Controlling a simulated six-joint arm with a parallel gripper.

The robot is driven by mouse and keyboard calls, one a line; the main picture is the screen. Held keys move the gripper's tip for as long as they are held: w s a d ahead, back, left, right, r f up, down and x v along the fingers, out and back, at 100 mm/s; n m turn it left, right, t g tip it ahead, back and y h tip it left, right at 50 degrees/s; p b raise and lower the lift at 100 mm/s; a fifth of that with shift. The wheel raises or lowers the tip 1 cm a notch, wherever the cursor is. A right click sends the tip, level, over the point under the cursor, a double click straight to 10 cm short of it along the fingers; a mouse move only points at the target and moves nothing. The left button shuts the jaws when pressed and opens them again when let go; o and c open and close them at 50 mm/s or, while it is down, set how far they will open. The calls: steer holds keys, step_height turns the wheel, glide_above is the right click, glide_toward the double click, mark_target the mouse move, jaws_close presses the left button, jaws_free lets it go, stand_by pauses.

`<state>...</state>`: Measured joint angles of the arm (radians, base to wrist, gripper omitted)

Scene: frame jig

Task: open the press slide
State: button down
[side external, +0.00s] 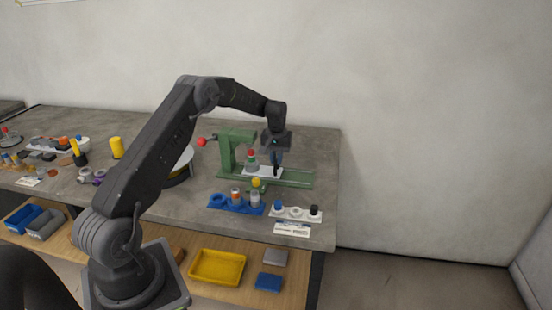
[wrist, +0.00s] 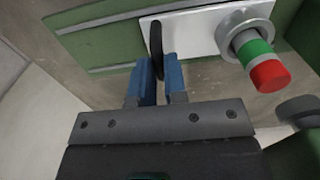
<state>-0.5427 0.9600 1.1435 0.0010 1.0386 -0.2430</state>
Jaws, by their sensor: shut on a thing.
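The green press (side external: 228,156) stands on the grey bench, with a green rail base running to the right. Its slide is a white plate (side external: 258,173) on the rail; the plate also shows in the wrist view (wrist: 197,32). A black handle (wrist: 156,45) stands on the plate. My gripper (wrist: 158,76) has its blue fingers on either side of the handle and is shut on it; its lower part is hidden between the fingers. A green and red stacked part (wrist: 258,60) sits in a grey ring on the plate, apart from my gripper.
A red-knobbed lever (side external: 202,142) sticks out left of the press. In front are a blue holder (side external: 222,203) and a white holder (side external: 296,216) with several small parts. A white label card (side external: 292,229) lies near the bench edge. The rail's right end is clear.

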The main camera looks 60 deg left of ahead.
steer(key=w+d, duration=0.7)
steer(key=shift+w+d, duration=0.1)
steer(key=shift+w, duration=0.05)
steer(key=c, duration=1.2)
jaws_free()
steer(key=shift+o, duration=0.2)
steer(key=shift+r, duration=0.15)
step_height(320, 180, up, 14)
steer(key=shift+f, duration=0.2)
